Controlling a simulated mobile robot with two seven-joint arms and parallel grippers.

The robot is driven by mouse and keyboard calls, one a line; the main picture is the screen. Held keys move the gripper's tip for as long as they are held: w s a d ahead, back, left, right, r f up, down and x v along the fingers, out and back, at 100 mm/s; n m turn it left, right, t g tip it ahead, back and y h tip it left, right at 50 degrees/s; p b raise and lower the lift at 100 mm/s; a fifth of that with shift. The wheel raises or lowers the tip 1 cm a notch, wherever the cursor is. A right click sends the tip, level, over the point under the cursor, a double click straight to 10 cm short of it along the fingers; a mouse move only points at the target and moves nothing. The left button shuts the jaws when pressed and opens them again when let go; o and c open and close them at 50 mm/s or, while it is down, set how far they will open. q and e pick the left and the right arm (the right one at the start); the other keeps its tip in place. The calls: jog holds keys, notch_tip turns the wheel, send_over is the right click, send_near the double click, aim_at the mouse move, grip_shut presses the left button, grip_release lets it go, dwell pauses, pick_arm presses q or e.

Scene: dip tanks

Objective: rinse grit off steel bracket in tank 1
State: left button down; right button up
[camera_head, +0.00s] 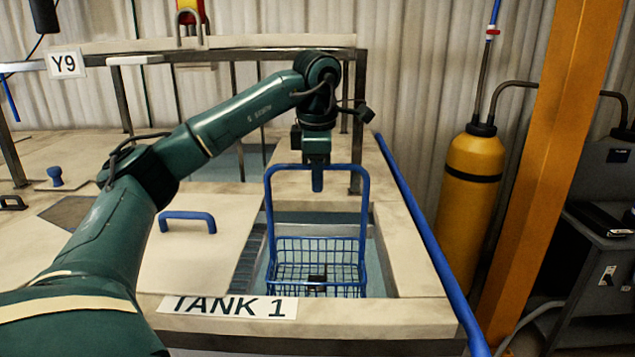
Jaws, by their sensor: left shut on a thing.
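My left gripper (317,180) comes down from above and is shut on the top bar of the blue basket's tall handle. The blue wire basket (345,245) hangs upright in the open hatch of tank 1, whose pale rim (410,250) surrounds it. A small dark piece, apparently the steel bracket (317,280), lies on the basket's floor. Bluish liquid seems to show around the basket, but I cannot tell whether it covers the bracket. The TANK 1 label (228,306) is on the front rim. My right gripper is out of view.
A pale lid with a blue handle (188,217) lies left of the opening. A metal rail frame (360,110) stands behind. A blue pipe (425,235) runs along the right edge. A yellow cylinder (470,190) and orange post (545,170) stand farther right.

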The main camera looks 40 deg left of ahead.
pick_arm(q)
notch_tip(320, 180, up, 11)
jog(key=shift+f, duration=0.2)
dwell(1.0)
